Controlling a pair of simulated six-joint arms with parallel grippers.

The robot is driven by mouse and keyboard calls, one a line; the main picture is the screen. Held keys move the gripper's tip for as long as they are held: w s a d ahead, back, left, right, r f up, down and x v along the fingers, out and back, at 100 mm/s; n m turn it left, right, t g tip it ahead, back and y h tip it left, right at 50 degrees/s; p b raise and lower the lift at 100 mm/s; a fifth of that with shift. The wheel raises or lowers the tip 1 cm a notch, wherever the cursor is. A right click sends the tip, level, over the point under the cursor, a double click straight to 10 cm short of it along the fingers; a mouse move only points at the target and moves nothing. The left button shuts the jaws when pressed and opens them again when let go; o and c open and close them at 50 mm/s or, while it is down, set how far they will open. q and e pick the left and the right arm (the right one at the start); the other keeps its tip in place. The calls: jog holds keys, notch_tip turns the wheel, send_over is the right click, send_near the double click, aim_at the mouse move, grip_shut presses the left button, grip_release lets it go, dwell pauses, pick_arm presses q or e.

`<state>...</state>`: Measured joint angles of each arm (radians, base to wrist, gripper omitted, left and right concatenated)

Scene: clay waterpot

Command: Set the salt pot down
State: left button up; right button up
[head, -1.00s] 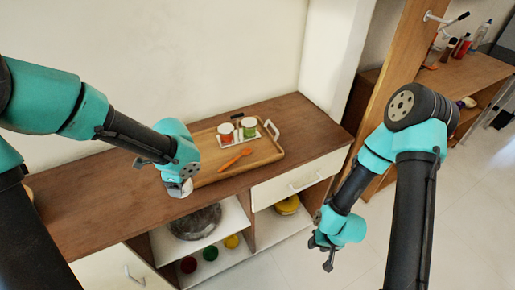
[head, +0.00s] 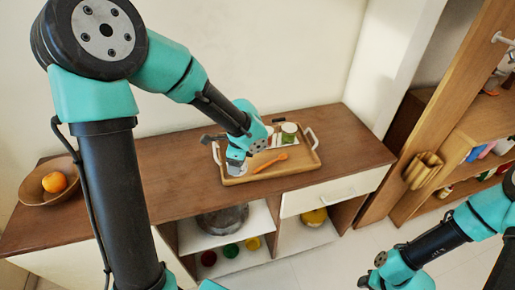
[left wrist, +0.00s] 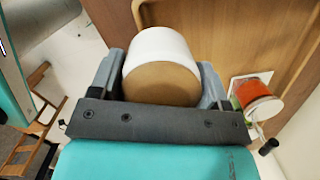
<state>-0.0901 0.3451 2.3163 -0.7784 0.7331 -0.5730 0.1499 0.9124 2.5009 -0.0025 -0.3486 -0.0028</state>
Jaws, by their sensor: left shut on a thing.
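My left gripper (head: 236,160) is shut on the salt pot (left wrist: 160,65), a white cylinder with a tan round end, seen between the fingers in the left wrist view. In the head view the pot (head: 237,171) shows as a small pale shape under the gripper, over the left part of the wooden tray (head: 309,160). I cannot tell whether it touches the tray. My right gripper (head: 366,282) is low at the right, away from the counter; its jaw opening is unclear.
A green-labelled jar (head: 289,133) stands at the back of the tray; a red jar (left wrist: 254,93) is beside it. An orange spoon (head: 270,163) lies in the tray. A bowl (head: 47,186) with an orange fruit is at the counter's left. The counter (head: 350,146) is clear right of the tray.

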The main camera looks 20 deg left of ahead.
pick_arm(q)
jog(key=w+a, duration=0.2)
jog(key=w, duration=0.2)
jog(key=w+a+f, duration=0.1)
jog(key=w+a, duration=0.2)
jog(key=w, duration=0.2)
jog(key=w+a, duration=0.3)
jog(key=w, duration=0.1)
jog(key=shift+w+a+f, duration=0.15)
jog(key=shift+a+f, duration=0.05)
jog(key=shift+f, duration=1.75)
jog(key=shift+f, duration=0.1)
jog(key=o, duration=1.1)
jog(key=shift+c, duration=0.2)
